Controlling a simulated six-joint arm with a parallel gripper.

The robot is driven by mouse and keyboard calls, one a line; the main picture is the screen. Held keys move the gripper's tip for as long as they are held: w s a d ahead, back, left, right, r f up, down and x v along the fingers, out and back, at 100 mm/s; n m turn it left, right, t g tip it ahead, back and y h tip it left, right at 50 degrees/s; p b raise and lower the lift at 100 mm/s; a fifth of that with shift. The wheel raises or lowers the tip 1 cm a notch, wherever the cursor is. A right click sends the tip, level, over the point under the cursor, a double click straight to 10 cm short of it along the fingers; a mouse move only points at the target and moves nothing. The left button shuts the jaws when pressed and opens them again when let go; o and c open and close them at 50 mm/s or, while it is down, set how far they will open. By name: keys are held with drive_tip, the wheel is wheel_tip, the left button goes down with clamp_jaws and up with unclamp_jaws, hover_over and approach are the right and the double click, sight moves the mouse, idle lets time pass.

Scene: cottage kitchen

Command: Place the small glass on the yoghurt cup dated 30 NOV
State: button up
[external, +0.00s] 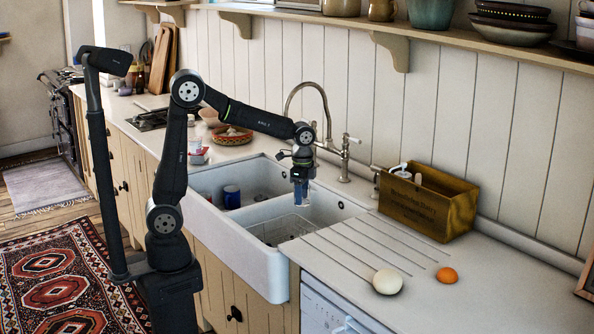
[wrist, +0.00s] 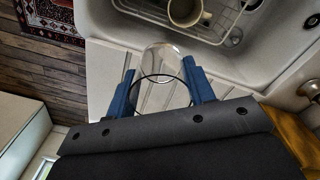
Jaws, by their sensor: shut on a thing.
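My gripper (external: 301,192) hangs over the right basin of the sink, fingers pointing down. In the wrist view, my gripper (wrist: 160,76) has its blue fingers on either side of a clear small glass (wrist: 163,62) and is shut on it. The glass's round rim shows between the fingers. In the external view the glass is hard to make out. No yoghurt cup with a readable date shows; a small red and white item (external: 198,156) on the counter left of the sink is too small to identify.
The white double sink (external: 243,243) holds a blue mug (external: 231,196) and a wire rack (external: 283,230). A tall tap (external: 328,125) stands behind.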

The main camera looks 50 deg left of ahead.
drive_tip(key=w+a+n, duration=0.2)
drive_tip(key=w+a, duration=0.1)
drive_tip(key=a, duration=0.8)
drive_tip(key=w+a+n, duration=0.2)
drive_tip(key=w+a, duration=0.1)
drive_tip(key=a, duration=0.9)
drive_tip(key=w+a+r+n, duration=0.2)
drive_tip(key=a+r+n, duration=0.1)
drive_tip(key=a, duration=0.9)
drive_tip(key=w+a+r+n, duration=0.15)
drive_tip(key=a+r, duration=0.25)
drive_tip(key=a, duration=0.7)
drive_tip(key=s+a+r+n, duration=0.3)
drive_tip(key=s+a+r, duration=0.1)
drive_tip(key=a, duration=0.5)
drive_tip(key=s+a+r+n, duration=0.3)
drive_tip(key=a, duration=0.7)
approach(195, 146)
drive_tip(key=shift+w+a+r, duration=0.3)
drive_tip(key=shift+w+a, duration=0.1)
drive_tip(key=shift+a, duration=0.15)
drive_tip(key=shift+w+a+r, duration=0.25)
drive_tip(key=shift+w+a, duration=0.1)
drive_tip(key=shift+a, duration=0.15)
drive_tip(key=shift+s+a+f, duration=0.1)
drive_tip(key=shift+a+f, duration=0.05)
drive_tip(key=shift+f, duration=2)
drive_tip(key=shift+f, duration=0.1)
drive_tip(key=o, duration=1.1)
drive_tip(key=shift+f, duration=0.1)
